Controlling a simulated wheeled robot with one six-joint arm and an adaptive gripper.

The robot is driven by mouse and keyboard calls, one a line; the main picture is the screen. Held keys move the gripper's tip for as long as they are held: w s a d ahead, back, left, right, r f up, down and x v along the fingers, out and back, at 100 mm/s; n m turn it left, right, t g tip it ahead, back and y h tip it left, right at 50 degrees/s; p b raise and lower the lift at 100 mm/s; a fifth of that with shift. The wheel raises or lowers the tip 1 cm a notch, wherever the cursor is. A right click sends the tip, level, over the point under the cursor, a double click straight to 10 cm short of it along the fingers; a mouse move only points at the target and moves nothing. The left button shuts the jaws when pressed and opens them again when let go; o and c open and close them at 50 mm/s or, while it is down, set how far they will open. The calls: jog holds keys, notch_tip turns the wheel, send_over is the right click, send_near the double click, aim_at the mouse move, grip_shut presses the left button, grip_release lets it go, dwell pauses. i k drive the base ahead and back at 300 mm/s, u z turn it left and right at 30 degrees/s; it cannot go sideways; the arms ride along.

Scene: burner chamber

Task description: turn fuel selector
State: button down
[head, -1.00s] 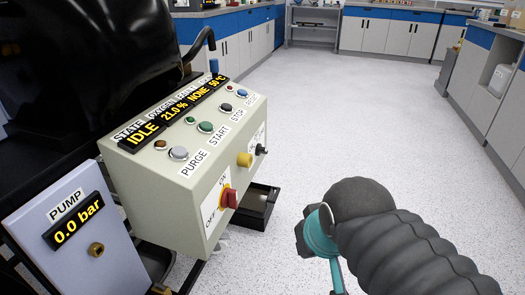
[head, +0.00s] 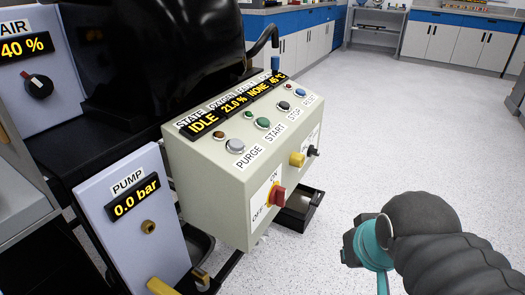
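A beige control box (head: 215,190) stands left of centre in the head view. Its front face has a red knob (head: 276,195) on a yellow plate marked ON and OFF, a yellow knob (head: 297,159) and a small black knob (head: 312,151). No label reading fuel selector is legible, so I cannot tell which control it is. The display (head: 231,108) on top reads IDLE, 21.0 %, NONE and 49 °C. My arm is at the lower right, apart from the box. My gripper's fingers do not show.
A pump panel (head: 135,225) reading 0.0 bar and an air panel (head: 28,75) reading 40 % with a black knob (head: 37,86) are at the left. A black tray (head: 298,212) sits below the box. Open floor (head: 400,130) lies to the right.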

aim_at(311, 151)
jog(key=z, duration=1.9)
jog(key=i, duration=2.45)
jog(key=u, duration=3.9)
